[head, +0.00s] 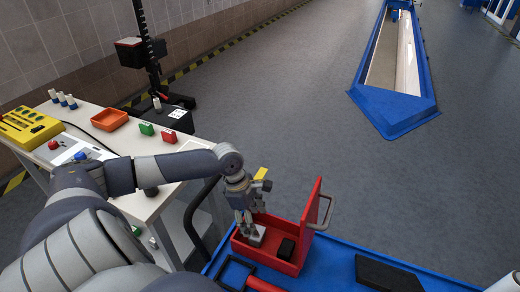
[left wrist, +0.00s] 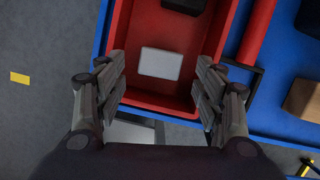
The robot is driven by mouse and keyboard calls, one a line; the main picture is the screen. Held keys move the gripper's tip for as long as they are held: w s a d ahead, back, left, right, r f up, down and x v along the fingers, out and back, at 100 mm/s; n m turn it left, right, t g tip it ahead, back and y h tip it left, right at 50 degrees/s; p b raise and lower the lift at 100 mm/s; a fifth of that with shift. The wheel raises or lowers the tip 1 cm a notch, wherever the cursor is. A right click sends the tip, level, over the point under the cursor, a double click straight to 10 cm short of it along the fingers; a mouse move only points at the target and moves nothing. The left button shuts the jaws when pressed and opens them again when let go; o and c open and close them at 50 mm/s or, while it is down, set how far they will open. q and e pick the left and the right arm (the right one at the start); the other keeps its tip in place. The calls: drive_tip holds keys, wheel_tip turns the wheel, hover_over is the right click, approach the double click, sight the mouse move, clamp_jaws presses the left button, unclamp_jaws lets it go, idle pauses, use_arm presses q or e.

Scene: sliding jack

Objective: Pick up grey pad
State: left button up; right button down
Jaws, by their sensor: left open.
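The grey pad (left wrist: 161,63) is a small light rectangle lying flat on the floor of the red box (left wrist: 200,50). In the head view the pad (head: 258,238) shows just beside my fingertips inside the red box (head: 292,266). My left gripper (head: 249,233) points down over the box. In the left wrist view its fingers (left wrist: 162,85) are spread wide, one on each side of the pad's line, with nothing between them. I cannot tell the exact height of the fingertips above the pad. My right gripper is not in view.
A black block (head: 286,249) lies in the same box, close to the pad. The box's raised red lid (head: 312,218) stands on the right. The box sits on a blue surface (head: 335,262) with a black flat piece (head: 387,273). A white table (head: 150,205) stands at left.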

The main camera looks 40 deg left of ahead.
use_arm(q)
drive_tip(key=shift+x, duration=1.05)
drive_tip(key=x, duration=0.5)
drive_tip(key=shift+s+a+f+b, duration=0.15)
drive_tip(key=shift+s+a+b, duration=0.15)
drive_tip(key=shift+a+b, duration=0.1)
drive_tip(key=shift+w+f, duration=0.1)
drive_tip(key=shift+f, duration=0.2)
drive_tip(key=shift+c, duration=0.3)
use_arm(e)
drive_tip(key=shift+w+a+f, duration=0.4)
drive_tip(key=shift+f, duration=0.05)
use_arm(q)
drive_tip(key=c, duration=0.8)
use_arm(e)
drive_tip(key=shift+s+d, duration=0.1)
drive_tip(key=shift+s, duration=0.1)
